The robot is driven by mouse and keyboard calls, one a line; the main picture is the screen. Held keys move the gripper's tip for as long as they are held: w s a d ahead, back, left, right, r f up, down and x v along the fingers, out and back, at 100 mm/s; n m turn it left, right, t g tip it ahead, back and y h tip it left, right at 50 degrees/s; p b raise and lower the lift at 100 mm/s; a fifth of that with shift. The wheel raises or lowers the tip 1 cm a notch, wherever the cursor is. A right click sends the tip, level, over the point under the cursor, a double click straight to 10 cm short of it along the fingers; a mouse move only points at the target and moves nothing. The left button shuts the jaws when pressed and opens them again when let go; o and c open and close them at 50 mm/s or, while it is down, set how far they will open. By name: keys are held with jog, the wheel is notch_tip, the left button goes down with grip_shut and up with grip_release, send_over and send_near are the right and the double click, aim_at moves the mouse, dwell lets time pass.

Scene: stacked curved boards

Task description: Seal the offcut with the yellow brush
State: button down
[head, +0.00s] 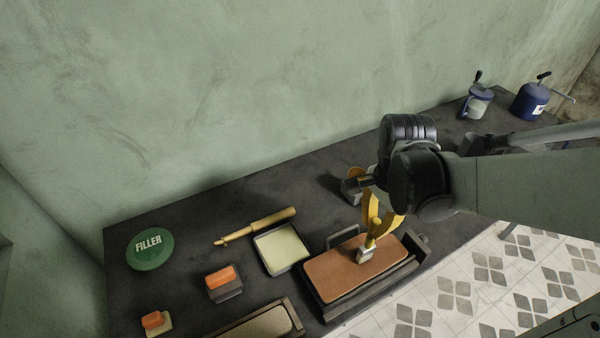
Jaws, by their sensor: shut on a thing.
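My gripper (377,221) points down, its yellow fingers shut on the handle of the yellow brush (375,237). The brush is roughly upright, its pale metal collar and head low over a flat reddish-brown board (332,274), which looks like the offcut. I cannot tell whether the bristles touch the surface. The board lies in a dark, low-walled holder (384,289) near the table's front edge. The brush head covers a small part of the board's right half.
A tray of pale yellow-green liquid (281,249) and a yellow tool (256,226) lie left of the board. Orange-topped blocks (221,278), a green filler lid (151,249) and another framed board (262,326) are further left. A blue can (529,103) and a jug (475,104) stand back right.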

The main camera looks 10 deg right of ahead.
jog(key=shift+s+a, duration=0.15)
jog(key=shift+a, duration=0.35)
jog(key=a, duration=0.3)
jog(key=shift+s+p, duration=0.3)
jog(key=shift+s, duration=0.1)
jog(key=shift+a, duration=0.2)
jog(key=shift+s+a, duration=0.25)
jog(key=shift+a, duration=0.45)
jog(key=shift+s+a, duration=0.2)
jog(key=shift+a, duration=0.5)
jog(key=shift+s+a, duration=0.25)
jog(key=shift+a, duration=0.55)
jog(key=shift+s+a, duration=0.25)
jog(key=shift+a, duration=0.5)
